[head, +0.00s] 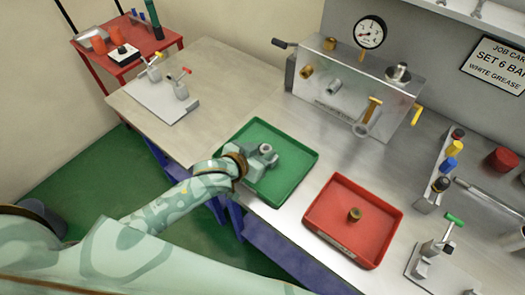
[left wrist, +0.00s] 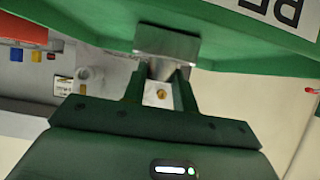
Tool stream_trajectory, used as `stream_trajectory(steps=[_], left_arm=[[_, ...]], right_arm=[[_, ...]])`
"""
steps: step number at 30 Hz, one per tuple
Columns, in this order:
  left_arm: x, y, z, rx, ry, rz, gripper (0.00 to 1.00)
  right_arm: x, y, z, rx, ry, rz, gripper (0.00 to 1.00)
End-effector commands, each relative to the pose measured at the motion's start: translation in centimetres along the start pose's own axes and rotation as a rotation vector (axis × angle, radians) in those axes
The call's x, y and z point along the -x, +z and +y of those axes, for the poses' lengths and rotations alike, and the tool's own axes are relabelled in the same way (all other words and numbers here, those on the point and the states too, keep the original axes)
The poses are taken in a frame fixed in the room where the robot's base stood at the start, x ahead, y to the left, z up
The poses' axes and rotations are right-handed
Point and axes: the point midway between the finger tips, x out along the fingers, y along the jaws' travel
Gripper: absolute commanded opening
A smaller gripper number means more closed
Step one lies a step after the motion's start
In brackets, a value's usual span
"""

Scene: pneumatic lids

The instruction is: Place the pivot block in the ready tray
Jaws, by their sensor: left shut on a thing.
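The green tray (head: 296,172) lies on the bench in the middle of the head view. A white label with dark letters, partly cut off, shows on it in the left wrist view. My left gripper (head: 258,160) is over the tray's left part, shut on the grey metal pivot block (head: 266,148). In the left wrist view the two fingers (left wrist: 158,80) close around the block's narrow part, and its wide flat plate (left wrist: 166,42) is against or just off the green tray. I cannot tell whether they touch. My right gripper is not in view.
A red tray (head: 319,228) with a brass piece (head: 354,214) stands to the right. Behind is a metal manifold with a gauge (head: 370,33). A toggle-clamp plate (head: 160,97) is at the left, another clamp (head: 433,258) at lower right. Bench between is mostly clear.

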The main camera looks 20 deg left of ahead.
Motion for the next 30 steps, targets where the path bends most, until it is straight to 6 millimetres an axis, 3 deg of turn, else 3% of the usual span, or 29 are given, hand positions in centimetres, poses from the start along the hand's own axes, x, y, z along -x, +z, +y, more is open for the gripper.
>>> stream_trajectory(steps=[5,6,8,9,20,30], left_arm=[[-0.1,0.1,0.0,0.000,0.000,0.001,0.01],[-0.1,0.2,0.0,0.000,0.000,0.000,0.31],[-0.1,0.2,0.0,-0.001,0.000,0.000,0.48],[-0.1,0.2,0.0,0.000,0.000,0.000,0.50],[0.7,-0.1,0.1,0.000,0.001,0.000,0.50],[8.3,-0.2,0.1,0.000,0.001,-0.001,0.50]], right_arm=[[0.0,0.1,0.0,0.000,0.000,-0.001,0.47],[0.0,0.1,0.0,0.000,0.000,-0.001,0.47],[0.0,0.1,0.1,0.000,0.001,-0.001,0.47],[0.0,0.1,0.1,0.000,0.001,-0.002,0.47],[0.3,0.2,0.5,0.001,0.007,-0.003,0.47],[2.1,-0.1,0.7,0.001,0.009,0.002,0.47]])
